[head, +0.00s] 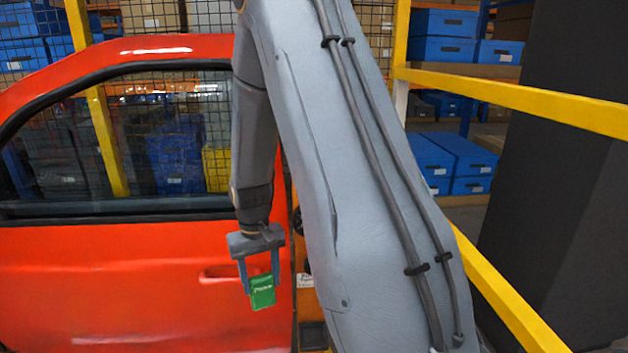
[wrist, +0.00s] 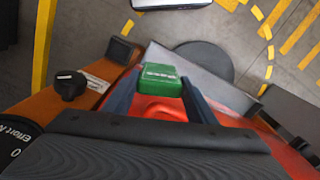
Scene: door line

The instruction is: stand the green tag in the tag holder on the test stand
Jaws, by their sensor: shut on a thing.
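My gripper (head: 259,268) is shut on the green tag (head: 262,292), which hangs below the fingers in front of the red door in the head view. In the wrist view, the green tag (wrist: 160,77) sits between the two blue-grey fingertips of my gripper (wrist: 158,90), with white print on it. The orange test stand (wrist: 25,105) is at the left in the wrist view and mostly hidden behind my arm in the head view. A dark square fixture (wrist: 122,50), which looks like the tag holder, is on the stand's far end, apart from the tag; its opening is unclear.
A black knob (wrist: 68,85) and a white label (wrist: 97,82) are on the stand. The red door (head: 120,270) with its handle (head: 232,272) fills the left. Yellow rails (head: 520,95) and a dark panel (head: 570,180) bound the right.

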